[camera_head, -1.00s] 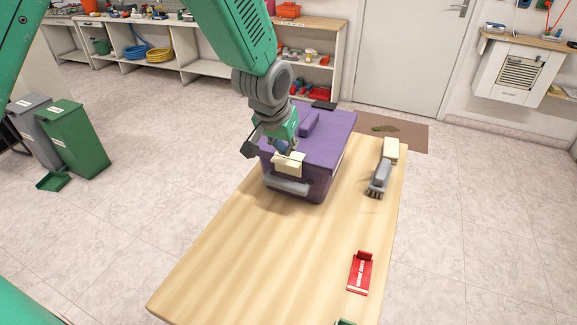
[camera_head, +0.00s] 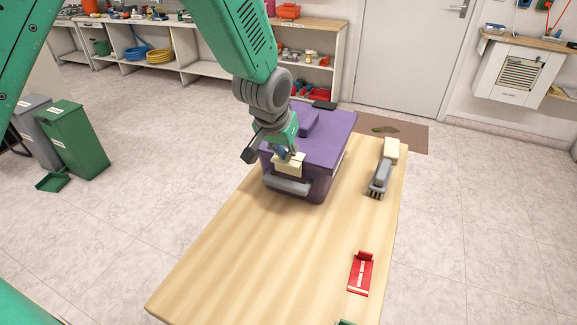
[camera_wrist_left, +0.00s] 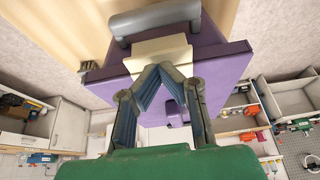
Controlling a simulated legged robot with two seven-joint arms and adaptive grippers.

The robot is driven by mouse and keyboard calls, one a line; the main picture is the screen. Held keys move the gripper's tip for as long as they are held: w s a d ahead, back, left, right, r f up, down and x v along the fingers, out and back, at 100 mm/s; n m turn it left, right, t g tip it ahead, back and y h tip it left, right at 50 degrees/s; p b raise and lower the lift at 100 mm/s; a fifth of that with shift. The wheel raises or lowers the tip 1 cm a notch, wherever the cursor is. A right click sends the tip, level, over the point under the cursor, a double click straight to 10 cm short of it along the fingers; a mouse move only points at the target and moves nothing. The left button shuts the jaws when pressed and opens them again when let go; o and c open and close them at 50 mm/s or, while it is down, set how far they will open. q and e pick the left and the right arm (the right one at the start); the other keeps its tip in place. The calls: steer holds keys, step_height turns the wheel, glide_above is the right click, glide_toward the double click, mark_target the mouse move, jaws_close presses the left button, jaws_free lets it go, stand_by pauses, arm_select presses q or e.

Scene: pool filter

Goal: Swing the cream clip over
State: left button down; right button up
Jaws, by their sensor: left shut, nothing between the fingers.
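The purple filter box (camera_head: 325,150) stands on the far part of the wooden table. The cream clip (camera_head: 287,168) is on its near side, above a grey handle (camera_head: 287,186). In the left wrist view the cream clip (camera_wrist_left: 158,52) lies just beyond my fingertips, with the grey handle (camera_wrist_left: 155,19) past it. My left gripper (camera_head: 292,154) is shut and empty, its tips at the upper edge of the clip; it also shows in the left wrist view (camera_wrist_left: 158,72). I cannot tell whether the tips touch the clip. My right gripper is not in view.
A grey and cream brush (camera_head: 382,172) lies right of the box. A red item (camera_head: 361,273) lies nearer on the wooden table (camera_head: 250,260). The table's middle is clear. Green and grey bins (camera_head: 75,140) stand on the floor at left.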

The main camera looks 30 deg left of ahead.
arm_select(q)
steer(key=shift+f, duration=0.3)
steer(key=shift+s, duration=0.2)
steer(key=shift+s+f, duration=0.15)
stand_by(0.4)
steer(key=shift+s+f, duration=0.3)
steer(key=shift+s, duration=0.3)
steer(key=shift+f, duration=0.1)
steer(key=shift+s+d+f, duration=0.1)
steer(key=shift+s+f, duration=0.35)
steer(key=shift+f, duration=0.15)
stand_by(0.3)
